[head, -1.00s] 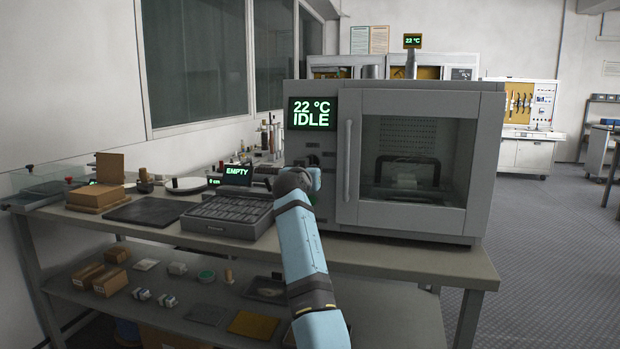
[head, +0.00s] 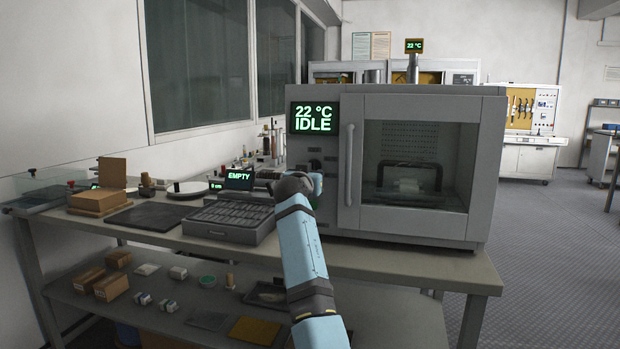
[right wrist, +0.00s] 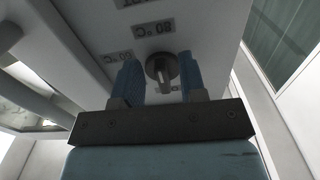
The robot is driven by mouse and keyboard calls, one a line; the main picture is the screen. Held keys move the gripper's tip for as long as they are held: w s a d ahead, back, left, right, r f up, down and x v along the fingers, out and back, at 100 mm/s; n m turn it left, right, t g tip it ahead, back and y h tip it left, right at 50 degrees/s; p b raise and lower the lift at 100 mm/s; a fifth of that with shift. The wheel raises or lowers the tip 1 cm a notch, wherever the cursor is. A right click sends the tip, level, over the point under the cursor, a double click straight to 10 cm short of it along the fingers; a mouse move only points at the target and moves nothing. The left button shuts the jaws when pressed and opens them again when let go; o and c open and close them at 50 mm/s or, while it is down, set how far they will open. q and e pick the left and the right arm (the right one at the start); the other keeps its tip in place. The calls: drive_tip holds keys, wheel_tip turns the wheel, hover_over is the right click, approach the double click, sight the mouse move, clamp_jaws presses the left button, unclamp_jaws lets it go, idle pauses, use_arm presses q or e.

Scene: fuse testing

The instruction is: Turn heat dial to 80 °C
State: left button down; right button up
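The grey oven (head: 481,165) stands on the bench, door closed. Its display (head: 313,118) reads "22 °C IDLE". My right arm reaches to the panel left of the door and hides part of it in the head view. In the right wrist view, the round metal heat dial (right wrist: 161,68) has a raised bar grip and sits between the two blue fingers of my right gripper (right wrist: 161,76). Gaps show on both sides of the dial, so the gripper is open around it. An upside-down "80 °C" label (right wrist: 153,28) is beside the dial. My left gripper is out of view.
A grey compartment tray (head: 228,232) and a small "EMPTY" display (head: 239,179) are left of my arm. A dark mat (head: 160,216) and brown boxes (head: 100,199) lie farther left. The oven's door handle (head: 349,164) juts out just right of my gripper.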

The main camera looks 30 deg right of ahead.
drive_tip(key=shift+a, duration=0.15)
